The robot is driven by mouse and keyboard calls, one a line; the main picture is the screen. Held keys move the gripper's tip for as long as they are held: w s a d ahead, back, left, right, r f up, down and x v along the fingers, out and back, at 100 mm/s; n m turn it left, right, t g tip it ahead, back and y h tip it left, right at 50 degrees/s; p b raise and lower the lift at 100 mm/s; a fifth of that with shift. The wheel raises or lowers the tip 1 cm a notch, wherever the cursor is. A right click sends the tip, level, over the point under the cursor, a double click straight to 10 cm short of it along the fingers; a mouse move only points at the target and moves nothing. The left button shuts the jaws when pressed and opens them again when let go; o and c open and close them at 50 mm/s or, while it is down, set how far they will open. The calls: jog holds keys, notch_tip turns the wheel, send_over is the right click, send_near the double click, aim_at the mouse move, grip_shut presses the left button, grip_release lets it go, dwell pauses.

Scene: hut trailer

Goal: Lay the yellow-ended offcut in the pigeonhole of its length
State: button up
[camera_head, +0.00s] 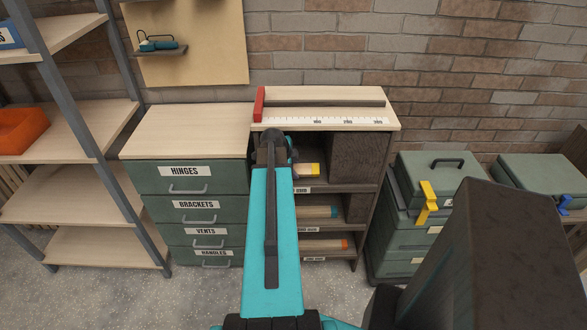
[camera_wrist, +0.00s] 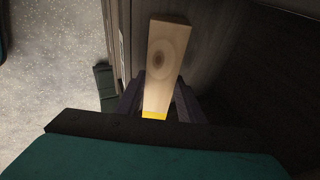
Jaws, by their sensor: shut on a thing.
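The yellow-ended offcut (camera_wrist: 165,65) is a pale wood block with a knot, held between the dark fingers of my gripper (camera_wrist: 158,103). Its yellow end is at the bottom, close to the gripper body. In the head view the yellow-ended offcut (camera_head: 307,170) shows just right of my arm, at the top pigeonhole of the dark rack (camera_head: 362,160). Whether it touches the shelf floor, I cannot tell. My arm hides the gripper's fingers and the rack's left side. Labels under the pigeonholes are too small to read.
A blue-ended offcut (camera_head: 318,212) lies in the middle pigeonhole and an orange-ended one (camera_head: 325,244) in the lower. A measuring strip (camera_head: 330,121) with a red stop (camera_head: 259,104) tops the rack. A drawer cabinet (camera_head: 190,177) stands left, green toolboxes (camera_head: 425,195) right.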

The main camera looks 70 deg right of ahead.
jog(key=shift+w+d+f+b, duration=0.15)
jog(key=shift+w+f+b, duration=0.05)
jog(key=shift+f+b, duration=0.35)
jog(key=shift+f, duration=0.35)
jog(key=shift+s, duration=0.1)
jog(key=o, duration=1.3)
jog(key=shift+f, duration=0.1)
jog(key=shift+a, duration=0.2)
